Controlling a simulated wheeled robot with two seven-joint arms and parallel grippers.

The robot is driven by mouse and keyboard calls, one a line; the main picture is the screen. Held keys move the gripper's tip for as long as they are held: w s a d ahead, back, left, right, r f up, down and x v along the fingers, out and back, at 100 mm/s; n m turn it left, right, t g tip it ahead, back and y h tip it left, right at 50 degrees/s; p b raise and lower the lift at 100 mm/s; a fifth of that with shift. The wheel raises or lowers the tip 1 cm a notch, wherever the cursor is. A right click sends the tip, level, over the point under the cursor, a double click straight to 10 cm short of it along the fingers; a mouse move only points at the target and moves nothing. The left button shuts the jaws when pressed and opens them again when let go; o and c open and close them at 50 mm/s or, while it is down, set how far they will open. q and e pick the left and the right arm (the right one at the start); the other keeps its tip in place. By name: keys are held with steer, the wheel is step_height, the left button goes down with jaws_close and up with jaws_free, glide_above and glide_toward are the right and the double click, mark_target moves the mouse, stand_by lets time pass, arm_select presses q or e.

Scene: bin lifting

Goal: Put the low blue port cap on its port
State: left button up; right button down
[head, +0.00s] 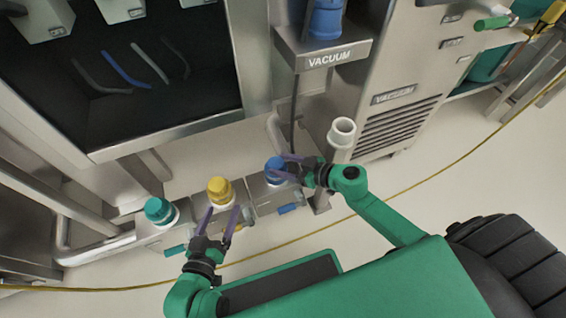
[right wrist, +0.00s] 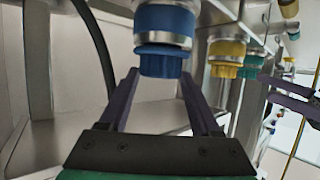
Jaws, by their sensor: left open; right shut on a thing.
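The low blue port cap (head: 274,166) is at the right end of a row of low ports, with my right gripper (head: 288,168) shut on it from the right. In the right wrist view the blue cap (right wrist: 160,62) shows between the fingers of my right gripper (right wrist: 160,92), against a silver collar (right wrist: 163,38) with more blue beyond it. I cannot tell whether the cap is fully seated. My left gripper (head: 220,216) is open and empty, its fingers just in front of the yellow cap (head: 220,189).
A teal cap (head: 158,209) sits on the left port. A blue vessel (head: 326,18) stands on the VACUUM shelf (head: 330,57) above. A yellow cable (head: 400,186) crosses the clear floor.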

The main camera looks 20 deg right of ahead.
steer(key=shift+f, duration=0.15)
stand_by(0.5)
jaws_free()
